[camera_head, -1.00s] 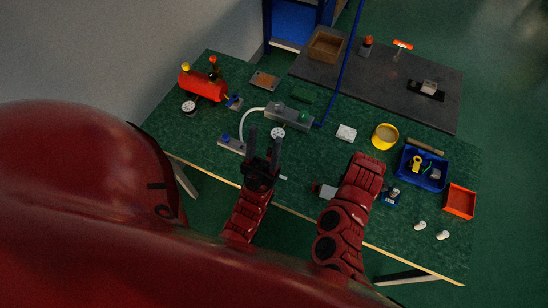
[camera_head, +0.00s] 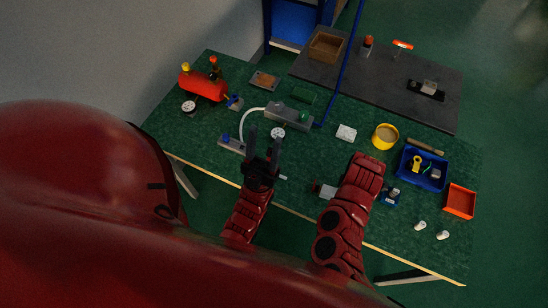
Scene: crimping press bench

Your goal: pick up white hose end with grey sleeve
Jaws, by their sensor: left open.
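The white hose (camera_head: 243,122) arcs out from the left of a grey block (camera_head: 289,116) and bends down toward a low grey bar with a blue knob (camera_head: 232,144). I cannot make out a grey sleeve on its lower end. My left gripper (camera_head: 265,141) is open, its two dark fingers pointing up the picture. It shows just right of and below the hose's lower end, with nothing visible between its fingers. My right arm reaches over the front of the bench, but its gripper is hidden.
On the green bench (camera_head: 330,163) are a red tank (camera_head: 203,86), a white block (camera_head: 346,133), a yellow round container (camera_head: 385,136), a blue bin (camera_head: 422,169) with parts and an orange tray (camera_head: 460,201).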

